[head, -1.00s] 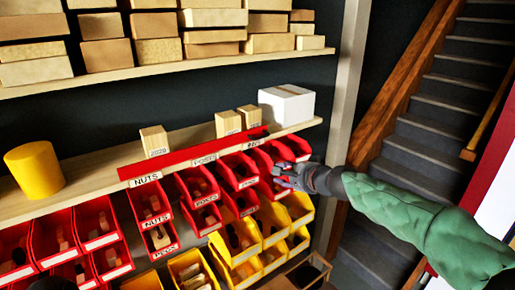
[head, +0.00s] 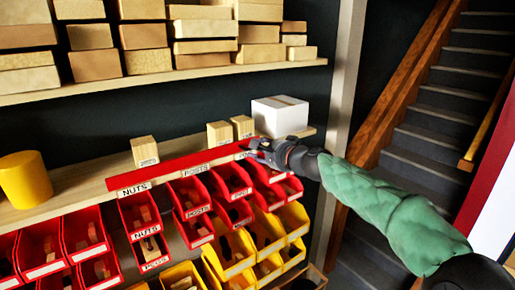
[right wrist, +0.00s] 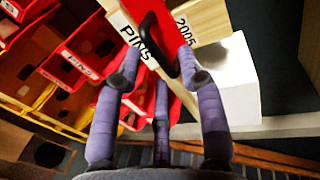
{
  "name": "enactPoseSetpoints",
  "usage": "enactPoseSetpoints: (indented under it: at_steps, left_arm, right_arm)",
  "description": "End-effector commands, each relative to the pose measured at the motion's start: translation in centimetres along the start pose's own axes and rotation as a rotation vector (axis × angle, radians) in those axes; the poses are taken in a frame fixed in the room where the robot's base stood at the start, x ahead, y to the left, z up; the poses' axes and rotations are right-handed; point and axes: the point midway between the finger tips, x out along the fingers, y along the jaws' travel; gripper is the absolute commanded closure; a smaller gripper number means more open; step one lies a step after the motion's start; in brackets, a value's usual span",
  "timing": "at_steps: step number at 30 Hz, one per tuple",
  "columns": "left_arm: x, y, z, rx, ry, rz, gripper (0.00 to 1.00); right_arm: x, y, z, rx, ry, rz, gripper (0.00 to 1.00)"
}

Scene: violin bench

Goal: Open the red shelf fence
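The red shelf fence (head: 180,167) is a long red strip along the front edge of the lower wooden shelf, with white labels such as NUTS and POSTS. My right gripper (head: 256,150) is at the fence's right end. In the right wrist view, the fence (right wrist: 137,8) with its PINS label lies ahead of the gripper (right wrist: 157,48). A black elongated piece (right wrist: 163,45) shows between the spread purple fingers; firm contact cannot be told. The fingers are apart, not closed together. My left gripper is not in view.
Wooden blocks (head: 145,151) and a white box (head: 280,116) stand on the shelf behind the fence, with a yellow cylinder (head: 25,179) at left. Red bins (head: 82,233) and yellow bins (head: 232,252) hang below. A post (head: 343,90) and stairs (head: 450,110) are at right.

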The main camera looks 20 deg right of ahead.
Motion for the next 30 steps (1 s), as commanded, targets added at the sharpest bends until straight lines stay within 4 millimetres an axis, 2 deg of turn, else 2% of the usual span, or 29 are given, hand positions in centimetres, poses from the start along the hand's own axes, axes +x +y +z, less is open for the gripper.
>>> enactPoseSetpoints:
  at_steps: [6, 15, 19, 20, 30]
  left_arm:
    - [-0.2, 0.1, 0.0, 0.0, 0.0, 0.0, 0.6]
    - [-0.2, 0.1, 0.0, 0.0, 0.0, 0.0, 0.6]
    - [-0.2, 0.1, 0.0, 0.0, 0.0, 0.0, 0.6]
    - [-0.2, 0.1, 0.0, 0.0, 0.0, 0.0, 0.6]
    - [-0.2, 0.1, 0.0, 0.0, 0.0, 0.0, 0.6]
  right_arm:
    - [1.4, 0.0, 0.0, -0.001, 0.001, 0.0, 0.6]
    - [1.5, 0.0, 0.0, -0.001, 0.001, 0.0, 0.6]
    - [1.5, 0.0, 0.0, -0.001, 0.001, 0.0, 0.97]
    - [1.5, 0.0, 0.0, -0.001, 0.001, 0.0, 1.0]
    - [1.5, 0.0, 0.3, -0.001, 0.0, 0.0, 1.0]
